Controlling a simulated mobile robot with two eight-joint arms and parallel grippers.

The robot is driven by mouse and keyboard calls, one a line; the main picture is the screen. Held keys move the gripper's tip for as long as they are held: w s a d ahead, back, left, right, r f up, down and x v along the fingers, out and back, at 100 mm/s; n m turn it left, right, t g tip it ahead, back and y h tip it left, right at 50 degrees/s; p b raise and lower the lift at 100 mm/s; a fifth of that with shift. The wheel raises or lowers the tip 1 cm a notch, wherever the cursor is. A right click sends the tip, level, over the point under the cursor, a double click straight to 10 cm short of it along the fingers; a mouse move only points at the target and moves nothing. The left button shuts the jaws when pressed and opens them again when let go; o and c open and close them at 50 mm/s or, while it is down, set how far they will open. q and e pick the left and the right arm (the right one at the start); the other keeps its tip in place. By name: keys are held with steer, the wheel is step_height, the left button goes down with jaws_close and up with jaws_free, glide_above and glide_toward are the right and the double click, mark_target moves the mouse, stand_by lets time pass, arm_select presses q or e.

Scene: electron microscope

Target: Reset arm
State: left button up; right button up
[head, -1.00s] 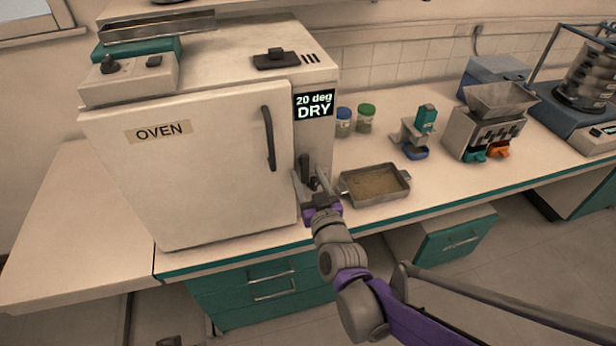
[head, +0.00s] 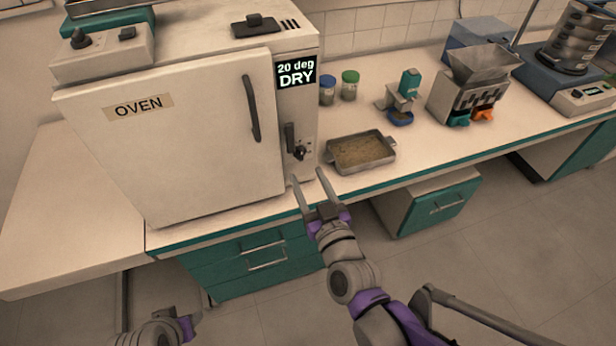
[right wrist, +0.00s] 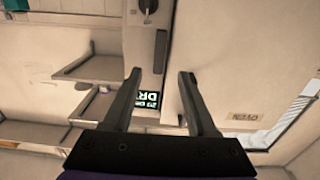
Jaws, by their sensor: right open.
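My right gripper (head: 309,190) is open and empty in the head view, in front of the bench edge just below the oven's lower right corner. In the right wrist view its two fingers (right wrist: 157,95) stand apart with nothing between them. The oven (head: 180,140) has its door shut, and its display (head: 296,72) reads "20 deg DRY". A dark switch and knob (head: 299,153) sit on the oven's side panel, beyond my fingertips. My left arm (head: 165,330) shows only partly at the bottom left; its fingertips cannot be made out clearly.
A metal tray of brown material (head: 362,153) lies on the bench right of my gripper. Behind it stand two jars (head: 349,86), a small teal-topped device (head: 405,95) and a hopper machine (head: 470,90). Teal drawers (head: 255,255) are below the bench. The floor in front is clear.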

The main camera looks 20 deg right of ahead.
stand_by(0.3)
steer(key=s+d+f+g+p, duration=0.2)
steer(key=s+f+g, duration=0.1)
steer(key=s+g, duration=0.3)
steer(key=s+d+f+g+p, duration=0.2)
steer(key=s+f+g+p, duration=0.1)
steer(key=s+g, duration=0.3)
steer(key=shift+s+f+m+g+h, duration=0.3)
steer(key=shift+s+f, duration=0.45)
steer(key=shift+s, duration=0.45)
